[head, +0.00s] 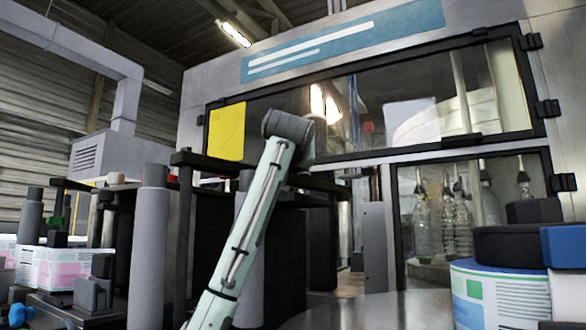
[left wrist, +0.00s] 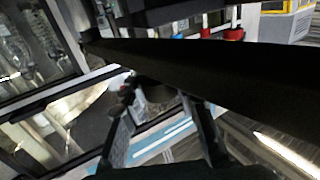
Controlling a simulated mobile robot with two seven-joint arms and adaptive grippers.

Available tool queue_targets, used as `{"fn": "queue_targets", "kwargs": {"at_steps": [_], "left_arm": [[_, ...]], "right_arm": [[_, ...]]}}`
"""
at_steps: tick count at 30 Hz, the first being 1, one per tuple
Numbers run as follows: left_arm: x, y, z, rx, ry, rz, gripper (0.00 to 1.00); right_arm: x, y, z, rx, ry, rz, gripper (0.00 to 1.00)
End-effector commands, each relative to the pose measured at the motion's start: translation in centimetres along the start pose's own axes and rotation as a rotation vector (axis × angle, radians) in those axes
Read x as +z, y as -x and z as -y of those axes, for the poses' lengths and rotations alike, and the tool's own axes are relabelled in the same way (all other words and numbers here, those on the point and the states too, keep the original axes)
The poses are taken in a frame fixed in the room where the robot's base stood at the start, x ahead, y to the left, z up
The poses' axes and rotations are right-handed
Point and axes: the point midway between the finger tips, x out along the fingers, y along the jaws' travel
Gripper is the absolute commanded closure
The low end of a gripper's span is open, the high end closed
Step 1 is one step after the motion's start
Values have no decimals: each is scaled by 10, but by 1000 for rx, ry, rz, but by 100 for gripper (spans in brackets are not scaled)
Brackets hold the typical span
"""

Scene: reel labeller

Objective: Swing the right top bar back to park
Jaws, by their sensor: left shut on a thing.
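My left arm rises from the bottom of the head view, its wrist bent over beside a dark top bar (head: 318,183). In the left wrist view the fingers of my left gripper (left wrist: 158,90) are shut on a long black bar (left wrist: 230,68) that crosses the picture. In the head view my wrist and forearm hide the fingers and part of the bar. Another dark top bar (head: 208,163) runs to the left of my arm, on top of the grey roller posts. My right gripper is in neither view.
A large machine with black-framed windows (head: 400,100) stands behind the bars; clear bottles (head: 457,225) are behind its lower door. A label reel (head: 500,295) stands at the lower right.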

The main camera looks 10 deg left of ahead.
Motion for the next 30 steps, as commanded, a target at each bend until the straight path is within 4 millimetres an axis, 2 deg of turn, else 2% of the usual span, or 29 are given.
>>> {"fn": "queue_targets", "kwargs": {"at_steps": [4,5,10,20,23,30], "left_arm": [[3,-1,3,-8,-3,8,100],[3,-1,3,-7,-3,8,69],[2,-1,2,-5,-2,6,49],[-1,0,1,-3,-1,4,49],[-12,0,1,-3,0,2,49],[-59,0,1,-3,-1,3,49]], "right_arm": [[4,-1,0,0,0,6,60],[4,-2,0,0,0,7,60],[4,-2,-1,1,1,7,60],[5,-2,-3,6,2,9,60],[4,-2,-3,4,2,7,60],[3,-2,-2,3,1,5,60]]}}
